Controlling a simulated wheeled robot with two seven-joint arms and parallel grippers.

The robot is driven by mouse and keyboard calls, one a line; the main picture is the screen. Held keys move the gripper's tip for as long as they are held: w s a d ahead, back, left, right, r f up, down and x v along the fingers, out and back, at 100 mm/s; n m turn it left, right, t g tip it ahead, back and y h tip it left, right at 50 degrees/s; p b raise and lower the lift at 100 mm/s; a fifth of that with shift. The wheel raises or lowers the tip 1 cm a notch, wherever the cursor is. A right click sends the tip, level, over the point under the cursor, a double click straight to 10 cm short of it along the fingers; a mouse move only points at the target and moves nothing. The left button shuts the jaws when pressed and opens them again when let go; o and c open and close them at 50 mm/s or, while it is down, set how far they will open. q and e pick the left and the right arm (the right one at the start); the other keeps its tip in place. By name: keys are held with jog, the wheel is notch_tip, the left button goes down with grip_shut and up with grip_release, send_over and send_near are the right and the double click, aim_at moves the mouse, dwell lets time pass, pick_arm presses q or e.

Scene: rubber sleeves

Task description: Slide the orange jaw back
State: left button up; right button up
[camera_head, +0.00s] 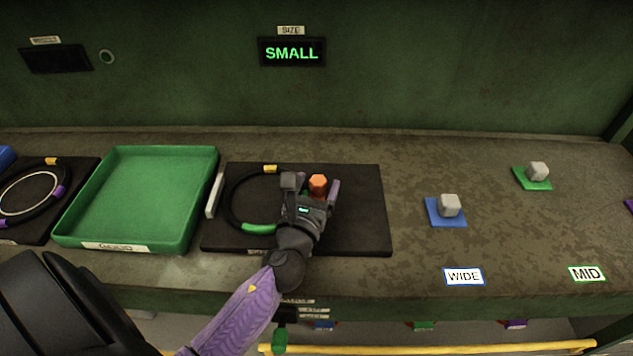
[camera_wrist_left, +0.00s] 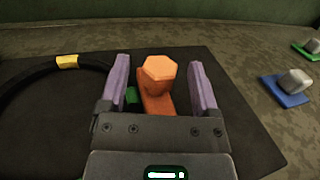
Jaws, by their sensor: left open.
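The orange jaw (camera_head: 318,184) has a hexagonal knob on top and stands on the black board (camera_head: 360,222). In the left wrist view the orange jaw (camera_wrist_left: 159,75) shows its knob and a slanted orange body below it. My left gripper (camera_head: 312,190) is open, with one purple finger on each side of the knob. In the left wrist view the gripper (camera_wrist_left: 160,85) shows a gap between each finger and the knob. The jaw's lower part is partly hidden by the gripper. My right gripper is not in view.
A black ring (camera_head: 232,205) with yellow and green marks lies on the board, left of my gripper. A green tray (camera_head: 140,200) stands further left. Grey blocks sit on a blue plate (camera_head: 432,218) and a green plate (camera_head: 524,182) at right. A display (camera_head: 292,52) reads SMALL.

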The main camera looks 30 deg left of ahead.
pick_arm(q)
jog(key=shift+w, duration=0.15)
grip_shut()
dwell(1.4)
